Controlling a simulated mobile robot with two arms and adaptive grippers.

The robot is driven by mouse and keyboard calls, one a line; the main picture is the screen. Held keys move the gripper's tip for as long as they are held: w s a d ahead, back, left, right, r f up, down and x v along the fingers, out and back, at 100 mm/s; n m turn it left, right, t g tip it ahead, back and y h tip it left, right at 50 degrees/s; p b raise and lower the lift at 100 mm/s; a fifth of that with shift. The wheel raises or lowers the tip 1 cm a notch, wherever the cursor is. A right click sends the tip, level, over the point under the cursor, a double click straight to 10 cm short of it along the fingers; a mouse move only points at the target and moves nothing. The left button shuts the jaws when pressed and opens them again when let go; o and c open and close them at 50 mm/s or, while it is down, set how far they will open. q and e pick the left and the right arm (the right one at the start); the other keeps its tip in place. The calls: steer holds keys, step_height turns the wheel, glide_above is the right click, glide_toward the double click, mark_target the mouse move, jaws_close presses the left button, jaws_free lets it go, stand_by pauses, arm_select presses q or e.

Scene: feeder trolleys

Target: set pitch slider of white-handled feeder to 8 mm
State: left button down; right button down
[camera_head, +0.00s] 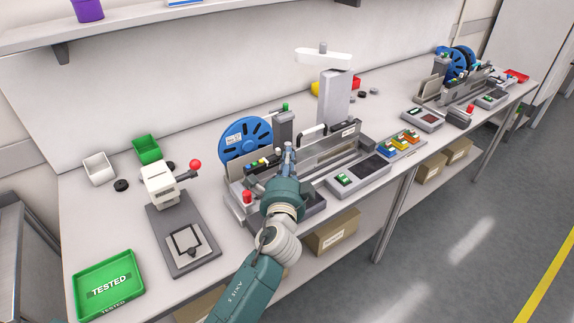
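The nearer feeder (346,136) stands mid-bench, with a blue reel (245,139) at its left end. A short pale handle (313,132) sits on its top edge and looks white. My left gripper (288,150) points into the left part of this feeder, over its front side. Its fingers look narrow and close together, but whether they are shut or touching anything is too small to tell. The pitch slider and its scale cannot be made out; my gripper and wrist cover part of that area. My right gripper is not in view.
A second feeder (474,86) with blue reels stands at the far right. A press with a red knob (195,164) and a green TESTED tray (108,286) stand left. A grey post with a white arm (334,98) rises behind the nearer feeder.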

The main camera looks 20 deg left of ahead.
mark_target(278, 152)
arm_select(q)
steer(key=s+a, duration=0.1)
steer(key=s+a+p, duration=0.1)
steer(key=shift+a+r, duration=0.1)
steer(key=shift+a, duration=0.3)
steer(key=shift+w, duration=0.1)
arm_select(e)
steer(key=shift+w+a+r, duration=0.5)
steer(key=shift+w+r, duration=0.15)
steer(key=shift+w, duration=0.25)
